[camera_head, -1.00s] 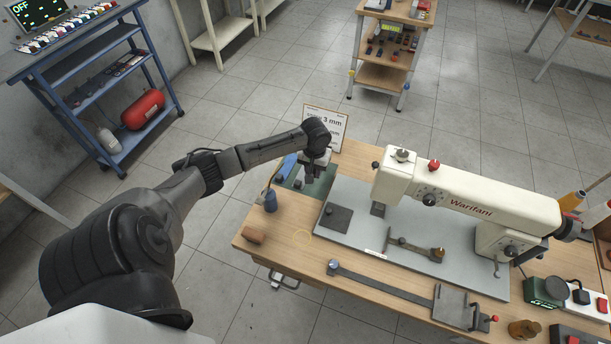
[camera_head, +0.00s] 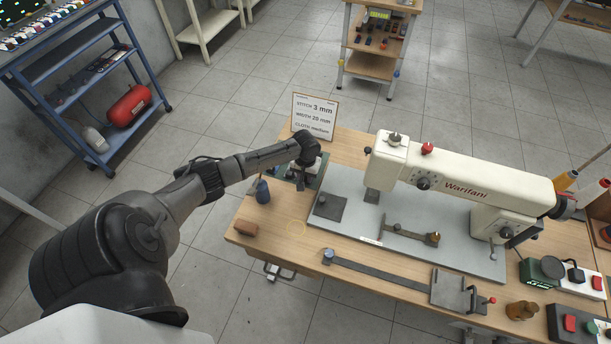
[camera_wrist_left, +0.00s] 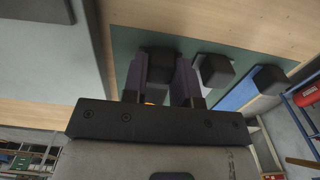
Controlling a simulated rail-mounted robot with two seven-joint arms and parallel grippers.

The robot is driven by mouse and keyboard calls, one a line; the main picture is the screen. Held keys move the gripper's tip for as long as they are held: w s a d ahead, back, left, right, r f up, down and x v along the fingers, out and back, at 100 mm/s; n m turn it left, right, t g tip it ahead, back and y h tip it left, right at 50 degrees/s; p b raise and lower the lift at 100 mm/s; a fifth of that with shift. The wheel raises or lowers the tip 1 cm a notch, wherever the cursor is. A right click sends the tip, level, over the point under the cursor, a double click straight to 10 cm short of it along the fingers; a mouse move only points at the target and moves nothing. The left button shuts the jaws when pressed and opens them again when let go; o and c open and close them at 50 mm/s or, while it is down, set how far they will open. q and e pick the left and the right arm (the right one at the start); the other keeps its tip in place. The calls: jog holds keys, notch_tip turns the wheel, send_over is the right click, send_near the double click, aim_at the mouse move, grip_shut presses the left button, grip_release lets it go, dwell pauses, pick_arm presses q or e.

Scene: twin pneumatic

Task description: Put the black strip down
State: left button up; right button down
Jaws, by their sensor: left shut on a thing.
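My left gripper (camera_head: 301,180) is low over the green mat (camera_head: 319,172) at the table's far left. In the left wrist view, the two fingers (camera_wrist_left: 160,80) are shut on the dark block-shaped grip of the black strip (camera_wrist_left: 160,63). The strip's lower part is hidden, and I cannot tell whether it touches the mat. A light strip with a dark grip (camera_wrist_left: 214,70) and a blue strip with a dark grip (camera_wrist_left: 268,80) lie beside it. My right gripper is not in view.
A sewing machine (camera_head: 465,184) stands on a grey plate right of the mat. A card (camera_head: 313,114) stands behind the mat. A dark blue bottle-like object (camera_head: 262,191) and a brown block (camera_head: 245,228) are on the near left. A long metal bar (camera_head: 380,274) lies in front.

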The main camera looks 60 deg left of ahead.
pick_arm(q)
jog(key=shift+a, duration=0.1)
jog(key=o, duration=0.9)
